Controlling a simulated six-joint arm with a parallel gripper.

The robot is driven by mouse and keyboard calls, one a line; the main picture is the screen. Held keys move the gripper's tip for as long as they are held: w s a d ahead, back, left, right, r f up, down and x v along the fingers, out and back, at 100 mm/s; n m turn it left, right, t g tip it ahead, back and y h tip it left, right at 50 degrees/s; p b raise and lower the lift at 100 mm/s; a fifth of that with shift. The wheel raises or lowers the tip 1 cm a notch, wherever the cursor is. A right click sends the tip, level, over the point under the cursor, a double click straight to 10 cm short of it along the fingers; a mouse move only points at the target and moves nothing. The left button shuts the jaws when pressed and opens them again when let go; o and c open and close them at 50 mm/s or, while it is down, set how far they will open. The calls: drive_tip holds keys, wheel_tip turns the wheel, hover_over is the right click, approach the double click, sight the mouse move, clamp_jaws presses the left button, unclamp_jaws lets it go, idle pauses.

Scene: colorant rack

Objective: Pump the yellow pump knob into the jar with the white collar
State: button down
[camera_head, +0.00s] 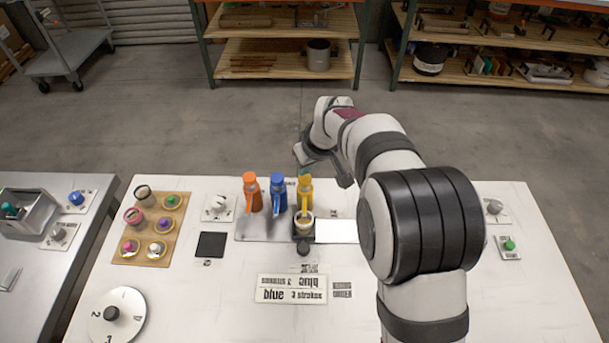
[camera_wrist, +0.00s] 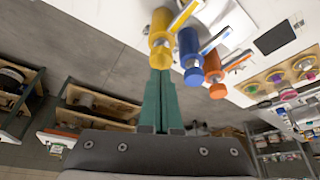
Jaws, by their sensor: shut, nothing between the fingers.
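The yellow pump (camera_head: 305,187) stands at the right end of a row of three pumps. Its yellow knob (camera_wrist: 161,57) is large in the wrist view. A jar with a white collar (camera_head: 304,226) stands on a dark base under the yellow spout. My gripper (camera_wrist: 160,73) is shut and empty, its green fingertips at the yellow knob; whether they touch it I cannot tell. In the head view my wrist partly hides the fingers. The jar's contents are not clear to see.
A blue pump (camera_head: 278,191) and an orange pump (camera_head: 251,193) stand close to the left of the yellow one. A wooden board (camera_head: 152,228) with several small jars is further left. A sign (camera_head: 291,289) reading "blue 3 strokes" lies in front.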

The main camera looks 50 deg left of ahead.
drive_tip(key=shift+f, duration=0.15)
drive_tip(key=shift+f, duration=1.15)
drive_tip(key=shift+r, duration=1.3)
drive_tip(key=shift+f, duration=0.15)
drive_tip(key=shift+f, duration=1.15)
drive_tip(key=shift+r, duration=1.25)
